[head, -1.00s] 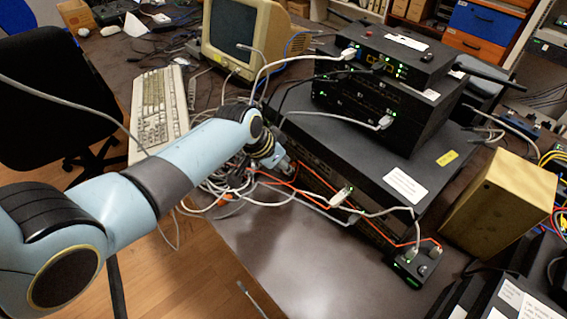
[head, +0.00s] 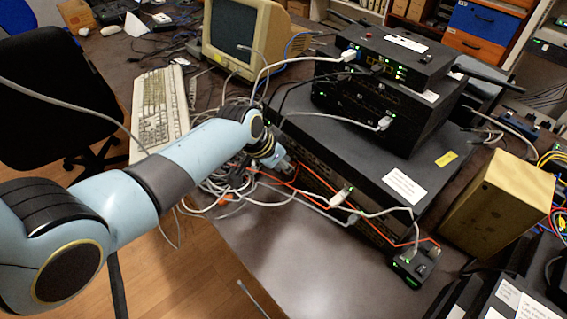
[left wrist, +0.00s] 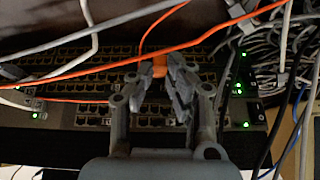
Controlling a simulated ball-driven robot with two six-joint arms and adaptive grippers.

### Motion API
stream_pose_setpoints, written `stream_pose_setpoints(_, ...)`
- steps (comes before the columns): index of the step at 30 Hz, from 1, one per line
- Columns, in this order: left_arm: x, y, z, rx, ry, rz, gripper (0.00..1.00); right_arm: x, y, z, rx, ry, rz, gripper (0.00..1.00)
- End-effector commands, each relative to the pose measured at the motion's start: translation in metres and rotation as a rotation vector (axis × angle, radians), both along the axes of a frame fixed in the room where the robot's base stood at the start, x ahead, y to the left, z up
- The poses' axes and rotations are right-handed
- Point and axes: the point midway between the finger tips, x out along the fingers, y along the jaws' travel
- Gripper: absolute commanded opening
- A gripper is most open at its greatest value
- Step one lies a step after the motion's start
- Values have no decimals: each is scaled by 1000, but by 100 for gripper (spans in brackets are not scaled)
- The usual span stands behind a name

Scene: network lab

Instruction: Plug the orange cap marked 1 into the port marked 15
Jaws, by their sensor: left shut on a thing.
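The orange cap (left wrist: 159,68) is between the fingertips of my left gripper (left wrist: 160,86) in the left wrist view, with an orange cable rising behind it. The gripper is shut on it, in front of a switch with rows of ports (left wrist: 70,90). I cannot read the marks 1 or 15, and the fingers hide some ports. I cannot tell whether the cap touches a port. In the head view, my left gripper (head: 283,165) is at the front of the stacked switches, its tips small and partly hidden by cables. My right gripper is not in view.
Orange and grey cables cross in front of the ports, and a grey cable tangle (head: 222,182) lies left of the stack. A small black box (head: 413,266) with plugs and a yellow box (head: 498,205) stand at right. The table's front (head: 290,250) is mostly clear.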

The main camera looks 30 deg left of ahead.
Motion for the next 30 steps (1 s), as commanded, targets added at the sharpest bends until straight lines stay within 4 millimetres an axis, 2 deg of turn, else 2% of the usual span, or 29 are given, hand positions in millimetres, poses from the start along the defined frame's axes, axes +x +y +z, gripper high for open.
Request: stream_pose_setpoints(30, 8, -3, 0, 0, 1, 0, 0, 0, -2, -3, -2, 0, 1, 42)
